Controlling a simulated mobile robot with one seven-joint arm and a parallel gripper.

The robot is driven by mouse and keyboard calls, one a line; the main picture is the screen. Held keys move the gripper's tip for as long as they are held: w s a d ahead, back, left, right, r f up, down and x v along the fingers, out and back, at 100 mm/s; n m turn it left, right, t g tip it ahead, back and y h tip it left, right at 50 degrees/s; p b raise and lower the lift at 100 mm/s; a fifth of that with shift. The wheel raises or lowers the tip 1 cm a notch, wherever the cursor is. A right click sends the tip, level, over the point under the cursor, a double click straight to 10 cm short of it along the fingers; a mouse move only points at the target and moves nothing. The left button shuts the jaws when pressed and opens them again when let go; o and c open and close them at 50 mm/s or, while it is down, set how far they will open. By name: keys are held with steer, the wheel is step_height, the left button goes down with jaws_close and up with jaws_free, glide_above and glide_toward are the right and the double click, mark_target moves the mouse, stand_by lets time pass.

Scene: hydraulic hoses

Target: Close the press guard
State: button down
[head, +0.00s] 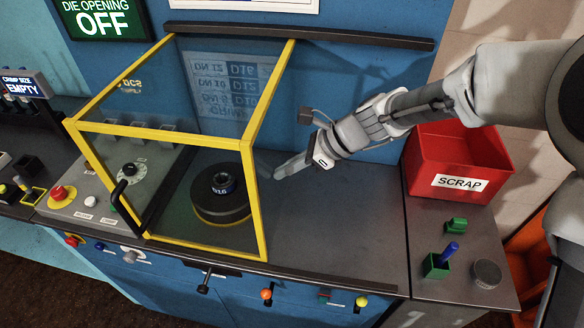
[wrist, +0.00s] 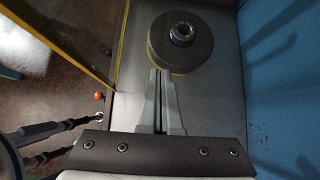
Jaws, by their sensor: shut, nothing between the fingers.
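The press guard (head: 254,208) is a clear box with a yellow frame, standing over the left part of the grey bench. A black handle (head: 119,192) is on its left front. A round black die (head: 220,197) shows through the clear front panel. My gripper (head: 277,177) is shut and empty, just right of the guard's right yellow edge in the head view. In the wrist view, my shut fingers (wrist: 160,72) point at the die (wrist: 180,42), and the guard's yellow edge (wrist: 121,45) is on the left. I cannot tell whether fingers touch anything.
A dark rail (head: 370,41) runs along the blue back wall, and another (head: 310,277) along the bench front. Front knobs include an orange one (head: 266,294). A red scrap bin (head: 460,150) stands right. The bench top (head: 340,225) right of the guard is clear.

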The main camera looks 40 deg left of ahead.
steer(key=shift+s+a+r, duration=0.1)
steer(key=shift+a+r, duration=0.05)
steer(key=w+d+r+n+t+h, duration=0.1)
steer(key=w+d+r, duration=0.15)
steer(key=d, duration=0.45)
steer(key=w+d+r+n+t, duration=0.1)
steer(key=w+d+r, duration=0.1)
steer(key=d+r, duration=0.3)
steer(key=w+d+r+n+t+h, duration=0.1)
steer(key=w+d+r, duration=0.15)
steer(key=d, duration=0.55)
steer(key=s+d+r+n+t+h, duration=0.1)
steer(key=s+d+n+t+h, duration=0.1)
steer(key=d, duration=0.7)
steer(key=s+d+r+n+t+h, duration=0.2)
steer(key=s+d+n, duration=0.2)
steer(key=d, duration=0.6)
steer(key=s+d+r+n+t+h, duration=0.1)
steer(key=s+d+n+t, duration=0.1)
steer(key=d, duration=0.8)
steer(key=shift+s+r+n+t+h+p, duration=0.3)
steer(key=shift+s+n+t+h, duration=0.1)
steer(key=shift+s+t, duration=0.25)
